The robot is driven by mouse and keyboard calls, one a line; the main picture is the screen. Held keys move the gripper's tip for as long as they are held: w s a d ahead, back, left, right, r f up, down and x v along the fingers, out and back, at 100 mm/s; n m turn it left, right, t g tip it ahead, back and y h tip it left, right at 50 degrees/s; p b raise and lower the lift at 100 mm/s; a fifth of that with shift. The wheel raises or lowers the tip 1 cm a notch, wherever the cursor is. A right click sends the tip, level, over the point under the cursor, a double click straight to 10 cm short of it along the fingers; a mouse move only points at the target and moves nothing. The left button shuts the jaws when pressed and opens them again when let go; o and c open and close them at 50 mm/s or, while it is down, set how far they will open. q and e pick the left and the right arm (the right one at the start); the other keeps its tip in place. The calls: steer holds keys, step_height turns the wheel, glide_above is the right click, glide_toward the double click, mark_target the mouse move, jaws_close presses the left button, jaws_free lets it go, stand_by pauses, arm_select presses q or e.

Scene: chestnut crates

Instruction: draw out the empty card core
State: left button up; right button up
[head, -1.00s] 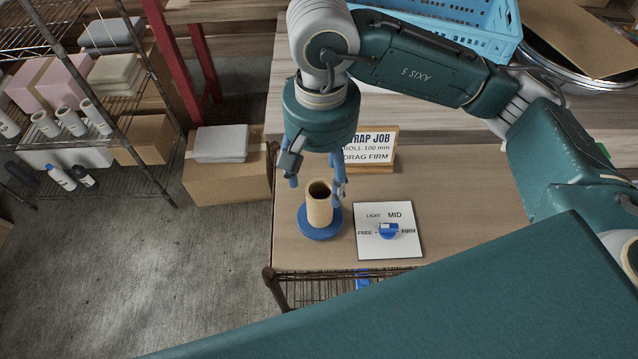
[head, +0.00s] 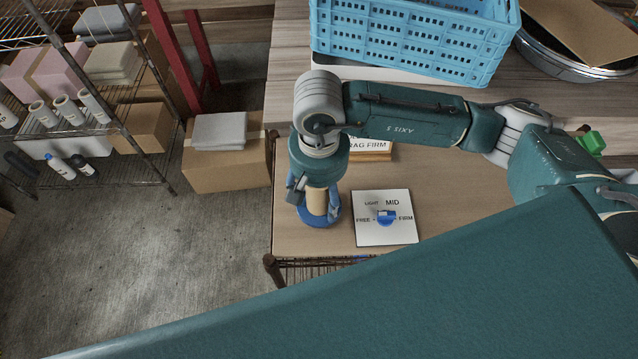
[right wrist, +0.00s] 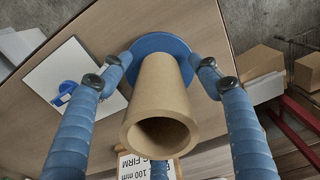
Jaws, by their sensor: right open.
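The card core (head: 318,201) is a bare brown tube standing upright on a round blue base (head: 330,221) on the small table. In the right wrist view the core (right wrist: 160,98) shows its open, hollow end toward the camera, with the blue base (right wrist: 160,43) behind it. My right gripper (head: 316,210) is lowered over the core from above. Its blue fingers, also seen in the right wrist view (right wrist: 160,78), are open on either side of the core, with gaps between them and it. My left gripper is not in view.
A white dial card (head: 372,233) with a blue knob (head: 386,217) lies right of the base. A sign (head: 371,154) stands behind, partly hidden by my arm. A blue crate (head: 410,40) is at the back. Shelving and a cardboard box (head: 226,168) stand left of the table.

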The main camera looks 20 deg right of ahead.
mark_target(319, 192)
steer(key=shift+f, duration=0.15)
jaws_close()
stand_by(0.4)
steer(key=shift+r, duration=0.65)
stand_by(0.3)
steer(key=c, duration=1)
jaws_free()
jaws_close()
steer(key=shift+r, duration=1.65)
